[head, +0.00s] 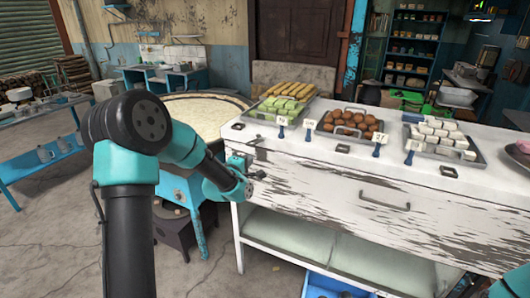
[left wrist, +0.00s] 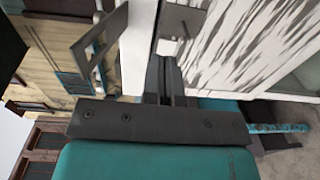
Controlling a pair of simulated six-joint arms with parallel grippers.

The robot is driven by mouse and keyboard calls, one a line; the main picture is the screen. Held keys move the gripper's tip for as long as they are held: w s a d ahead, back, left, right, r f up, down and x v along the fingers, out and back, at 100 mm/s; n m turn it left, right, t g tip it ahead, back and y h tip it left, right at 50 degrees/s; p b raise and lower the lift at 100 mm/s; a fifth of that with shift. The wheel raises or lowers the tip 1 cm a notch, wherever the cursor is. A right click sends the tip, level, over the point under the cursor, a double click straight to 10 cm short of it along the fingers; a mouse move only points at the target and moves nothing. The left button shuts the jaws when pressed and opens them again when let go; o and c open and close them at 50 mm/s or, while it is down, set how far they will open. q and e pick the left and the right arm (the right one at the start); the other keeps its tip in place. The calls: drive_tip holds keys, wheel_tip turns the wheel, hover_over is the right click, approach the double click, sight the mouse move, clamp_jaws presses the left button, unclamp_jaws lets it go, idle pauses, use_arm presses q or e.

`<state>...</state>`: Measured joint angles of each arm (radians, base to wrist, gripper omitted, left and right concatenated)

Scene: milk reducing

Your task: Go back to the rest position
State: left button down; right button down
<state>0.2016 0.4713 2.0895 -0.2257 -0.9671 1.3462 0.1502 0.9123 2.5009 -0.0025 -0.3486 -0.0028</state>
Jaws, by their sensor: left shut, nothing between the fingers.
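My left arm rises at the left of the head view and bends over toward the white counter. My left gripper (head: 257,172) is at the counter's left front corner, small in the head view. In the left wrist view its fingers (left wrist: 170,75) are together with nothing between them. The white cabinet face stands close beside them there; I cannot tell whether they touch it. My right gripper is not in view; only a bit of teal at the bottom right edge of the head view may be my right arm.
The worn white counter (head: 330,185) holds trays of green blocks (head: 280,108), brown balls (head: 347,124) and white blocks (head: 443,135). A large round pan (head: 205,115) stands behind my left arm. A blue crate (head: 325,285) sits below the counter. Floor at left is open.

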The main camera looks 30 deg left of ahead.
use_arm(q)
drive_tip(key=s+d+f+m+g+h, duration=0.1)
drive_tip(key=s+d+f+m+g, duration=0.25)
drive_tip(key=f, duration=0.45)
drive_tip(key=s+d+f+m+g+h, duration=0.1)
drive_tip(key=s+d+f+m+g, duration=0.2)
drive_tip(key=f, duration=0.5)
drive_tip(key=s+d+f+m+g, duration=0.15)
drive_tip(key=s+d+f, duration=0.25)
drive_tip(key=f, duration=0.4)
drive_tip(key=s+d+f+m+g, duration=0.2)
drive_tip(key=s+f+g, duration=0.1)
drive_tip(key=s, duration=0.4)
drive_tip(key=s+d+f+m+g+h, duration=0.1)
drive_tip(key=s+d+f+m+g, duration=0.2)
drive_tip(key=s+f, duration=0.2)
drive_tip(key=s+d+f+m+g+h, duration=0.1)
drive_tip(key=s+d+f+m+g, duration=0.1)
drive_tip(key=s, duration=0.7)
wheel_tip(320, 180, down, 2)
drive_tip(key=shift+s+d+f+m+g, duration=0.15)
drive_tip(key=shift+s+d+m+g, duration=0.1)
drive_tip(key=shift+d+m+g, duration=0.25)
drive_tip(key=shift+w, duration=0.1)
